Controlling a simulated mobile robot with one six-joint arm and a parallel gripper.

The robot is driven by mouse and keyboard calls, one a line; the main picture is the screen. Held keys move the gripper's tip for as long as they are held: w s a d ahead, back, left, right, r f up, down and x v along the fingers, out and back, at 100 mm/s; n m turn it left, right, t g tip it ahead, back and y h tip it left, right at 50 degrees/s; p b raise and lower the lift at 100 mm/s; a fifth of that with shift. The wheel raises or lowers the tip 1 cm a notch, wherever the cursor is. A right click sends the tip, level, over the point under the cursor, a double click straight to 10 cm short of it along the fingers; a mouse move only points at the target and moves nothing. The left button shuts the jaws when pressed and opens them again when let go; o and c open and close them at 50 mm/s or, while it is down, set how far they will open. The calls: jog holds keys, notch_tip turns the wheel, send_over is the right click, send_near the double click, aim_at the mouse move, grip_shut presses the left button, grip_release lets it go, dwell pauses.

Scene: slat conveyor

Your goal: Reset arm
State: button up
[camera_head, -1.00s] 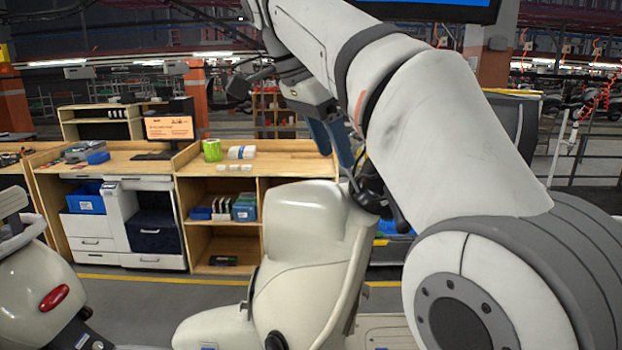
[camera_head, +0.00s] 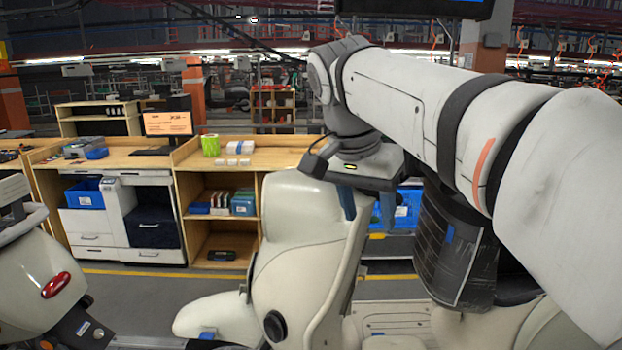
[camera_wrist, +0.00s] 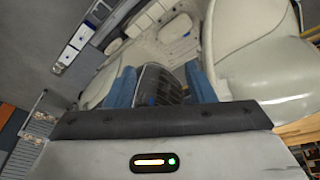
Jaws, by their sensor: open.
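My gripper (camera_head: 367,212) hangs from the end of my arm, right of centre in the head view. Its two blue fingers point down and stand apart, with nothing between them that I can see. The gripper appears in front of or above the cream scooter (camera_head: 310,230); the exact gap is unclear. In the wrist view my gripper (camera_wrist: 161,80) shows both blue fingers spread. A dark scooter seat or panel (camera_wrist: 158,86) lies beyond them, and cream bodywork (camera_wrist: 255,45) fills the right.
Another cream scooter (camera_head: 25,270) with a red lamp stands at the left. A wooden workbench (camera_head: 110,158) with a monitor (camera_head: 168,124) stands behind. A blue bin (camera_head: 405,212) shows behind the gripper. Bare floor lies between bench and scooters.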

jog(key=s+d+f+n+y+b, duration=0.1)
jog(key=s+f, duration=0.3)
jog(key=f, duration=0.5)
jog(key=s+d+f+n+b, duration=0.2)
jog(key=s+f, duration=0.3)
jog(key=f, duration=0.5)
jog(key=s+d+f+n+t+y+b, duration=0.1)
jog(key=s+d+f+n, duration=0.2)
jog(key=f, duration=0.6)
jog(key=shift+s+d+f+n+y, duration=0.15)
jog(key=shift+s+d+n+y, duration=0.2)
jog(key=shift+s+n, duration=0.3)
jog(key=shift+c, duration=0.6)
jog(key=shift+c, duration=0.8)
